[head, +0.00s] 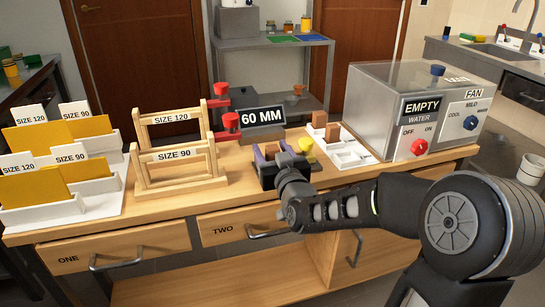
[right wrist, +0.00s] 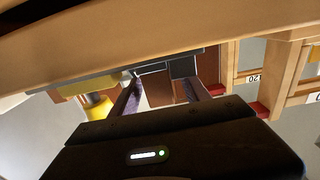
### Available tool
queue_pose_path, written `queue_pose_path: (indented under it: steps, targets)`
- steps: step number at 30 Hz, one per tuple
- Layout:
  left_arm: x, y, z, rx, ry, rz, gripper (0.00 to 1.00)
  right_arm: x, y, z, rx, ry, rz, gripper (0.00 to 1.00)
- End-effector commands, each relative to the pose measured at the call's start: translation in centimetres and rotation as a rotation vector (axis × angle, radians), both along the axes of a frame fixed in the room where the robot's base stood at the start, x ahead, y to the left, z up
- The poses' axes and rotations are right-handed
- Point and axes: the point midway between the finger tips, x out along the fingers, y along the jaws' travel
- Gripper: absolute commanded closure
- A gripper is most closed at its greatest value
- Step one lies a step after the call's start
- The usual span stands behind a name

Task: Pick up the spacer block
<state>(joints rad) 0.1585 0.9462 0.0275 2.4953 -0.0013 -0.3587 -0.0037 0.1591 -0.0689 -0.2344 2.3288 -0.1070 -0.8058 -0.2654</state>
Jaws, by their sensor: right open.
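Two brown blocks that may be the spacer block stand at the white tray: one (head: 319,118) at the tray's back left and one (head: 333,133) in front of it. My right gripper (head: 281,153) is open over the bench, left of the tray, its purple-faced fingers apart. In the right wrist view, the fingers (right wrist: 161,82) stand either side of a brown surface; I cannot tell whether it is a block or the bench. No hold on anything is visible. My left gripper is out of view.
A yellow knob (head: 306,145) is close right of my gripper. A "60 MM" sign (head: 262,117) stands behind it. Wooden racks (head: 176,183) with red-ended parts are at the left. A grey fan box (head: 375,110) fills the right. Free bench top lies in front of the racks.

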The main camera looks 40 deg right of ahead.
Motion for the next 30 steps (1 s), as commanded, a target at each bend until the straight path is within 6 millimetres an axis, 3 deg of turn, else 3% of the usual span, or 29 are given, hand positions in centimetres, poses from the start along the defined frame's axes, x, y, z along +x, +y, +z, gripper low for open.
queue_pose_path:
  steps: [6, 23, 30]
  targets:
    - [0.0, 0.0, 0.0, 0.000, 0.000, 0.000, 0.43, 1.8, -0.6, 0.0, 0.000, -0.001, 0.000, 0.45]
    - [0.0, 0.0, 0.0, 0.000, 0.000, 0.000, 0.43, 1.7, -0.6, 0.0, 0.000, -0.001, 0.000, 0.45]
    - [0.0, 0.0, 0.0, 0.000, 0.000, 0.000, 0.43, 1.7, -0.6, 0.0, 0.000, -0.001, 0.000, 0.65]
